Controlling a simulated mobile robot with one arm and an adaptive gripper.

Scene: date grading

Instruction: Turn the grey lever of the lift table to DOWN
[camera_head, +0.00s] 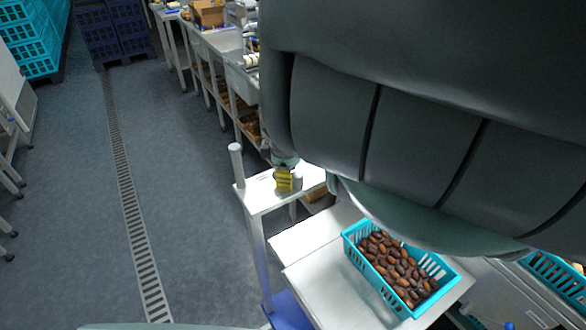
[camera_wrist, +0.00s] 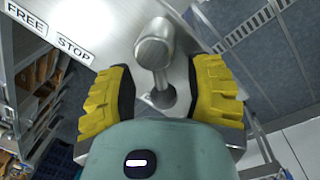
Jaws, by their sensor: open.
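A grey lever (camera_wrist: 155,50) with a rounded knob stands on a pale metal plate (camera_wrist: 110,22) in the wrist view. Its lower end meets a round pivot. The plate carries the labels FREE (camera_wrist: 25,18) and STOP (camera_wrist: 75,48) at upper left; no DOWN label is seen. My gripper (camera_wrist: 165,85) is open, with one yellow finger on each side of the lever. I cannot tell whether either finger touches it.
A grey upright post (camera_head: 236,164) stands at the left corner of the white top. A turquoise crate (camera_head: 350,242) of dates sits on a white surface at lower right. A long bench (camera_head: 222,42) runs behind. The floor (camera_head: 185,190) to the left is clear, with a drain strip.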

